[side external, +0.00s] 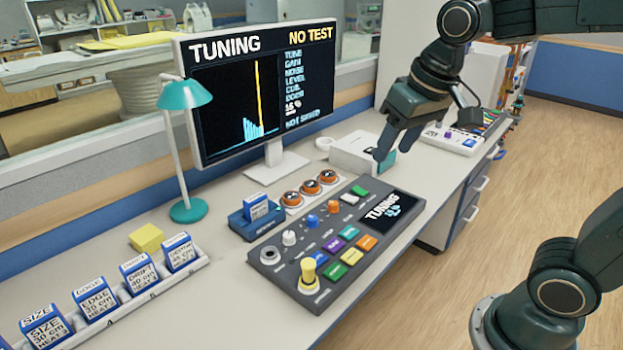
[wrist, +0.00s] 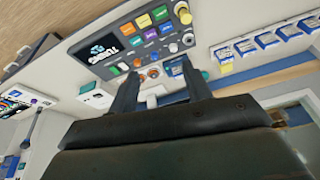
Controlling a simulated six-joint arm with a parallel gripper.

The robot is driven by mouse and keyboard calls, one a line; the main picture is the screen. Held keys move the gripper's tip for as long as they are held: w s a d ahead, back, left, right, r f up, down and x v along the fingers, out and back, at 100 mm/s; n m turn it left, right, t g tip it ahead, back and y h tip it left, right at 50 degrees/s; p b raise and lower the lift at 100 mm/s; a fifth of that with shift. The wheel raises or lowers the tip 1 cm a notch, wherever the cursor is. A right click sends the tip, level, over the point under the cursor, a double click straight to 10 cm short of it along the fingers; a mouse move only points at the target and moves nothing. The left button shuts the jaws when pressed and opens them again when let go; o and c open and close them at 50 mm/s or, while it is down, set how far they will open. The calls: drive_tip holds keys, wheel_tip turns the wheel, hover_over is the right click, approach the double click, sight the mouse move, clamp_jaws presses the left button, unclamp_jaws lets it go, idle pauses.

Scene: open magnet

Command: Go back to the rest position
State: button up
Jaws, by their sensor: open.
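My gripper (side external: 396,143) is in the air above the back right of the desk, in front of a white box, with its fingers pointing down. In the wrist view its two fingers (wrist: 157,90) stand apart with nothing between them. The control console (side external: 330,246) with coloured buttons, knobs and a small TUNING screen lies on the desk to the left of my gripper in the side view. It also shows beyond the fingers in the wrist view (wrist: 132,50).
A monitor (side external: 225,100) reading TUNING and NO TEST stands behind the console. A teal lamp (side external: 187,210), a rack of blue-white blocks (side external: 110,310), a yellow pad (side external: 146,238), round orange buttons (side external: 310,187) and a white box (side external: 352,152) are on the desk. Free air surrounds my gripper's left side.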

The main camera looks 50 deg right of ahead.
drive_tip(key=s+f+n+t, duration=0.1)
drive_tip(key=s+f+n, duration=0.1)
drive_tip(key=s, duration=0.9)
drive_tip(key=shift+f+t, duration=0.2)
drive_tip(key=shift+t, duration=0.1)
drive_tip(key=shift+w, duration=0.2)
